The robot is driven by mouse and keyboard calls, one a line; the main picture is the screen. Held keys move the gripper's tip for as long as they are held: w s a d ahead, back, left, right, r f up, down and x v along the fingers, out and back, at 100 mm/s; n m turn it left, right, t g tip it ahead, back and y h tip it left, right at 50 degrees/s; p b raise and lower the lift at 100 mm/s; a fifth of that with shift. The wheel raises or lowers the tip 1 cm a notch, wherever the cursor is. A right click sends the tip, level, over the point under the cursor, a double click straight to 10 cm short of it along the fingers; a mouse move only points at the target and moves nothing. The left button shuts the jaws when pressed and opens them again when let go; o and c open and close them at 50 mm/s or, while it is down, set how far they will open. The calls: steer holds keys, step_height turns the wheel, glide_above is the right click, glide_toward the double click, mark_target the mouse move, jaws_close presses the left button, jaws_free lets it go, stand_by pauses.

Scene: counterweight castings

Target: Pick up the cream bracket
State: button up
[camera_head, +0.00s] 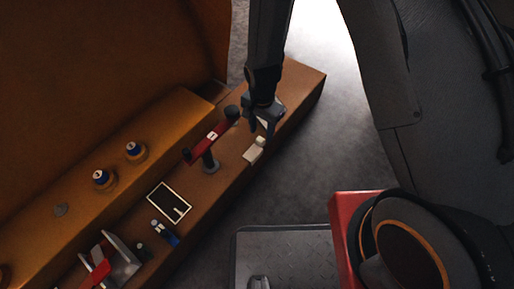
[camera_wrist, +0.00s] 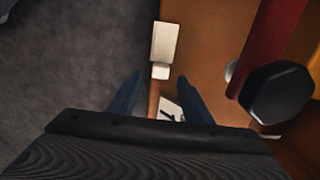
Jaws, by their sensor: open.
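The cream bracket (camera_head: 254,151) lies on the brown ledge near its floor-side edge. It also shows in the wrist view as a pale block with a smaller step at its lower end (camera_wrist: 164,45). My gripper (camera_head: 261,131) is open above the ledge, just beyond the bracket in the head view. In the wrist view its two dark blue fingers (camera_wrist: 158,90) are apart, and the bracket is ahead of them, not between them. A white piece with a dark mark (camera_wrist: 169,109) shows lower down between the fingers; I cannot tell what it is.
A red bar with black ends (camera_head: 208,141) stands close to the bracket; its black knob (camera_wrist: 277,92) is right of my fingers. A pale-rimmed black tray (camera_head: 155,204), a blue item (camera_head: 165,233) and blue-topped knobs (camera_head: 103,177) are farther along. Bare floor (camera_head: 310,170) lies beside the ledge.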

mark_target(261, 138)
step_height(261, 138, down, 3)
steer(key=shift+a+f+b, duration=0.1)
steer(key=shift+f+b, duration=0.1)
steer(key=shift+b, duration=0.55)
steer(key=shift+r, duration=0.1)
steer(key=c, duration=1.1)
steer(key=shift+c, duration=0.2)
steer(key=shift+r, duration=0.1)
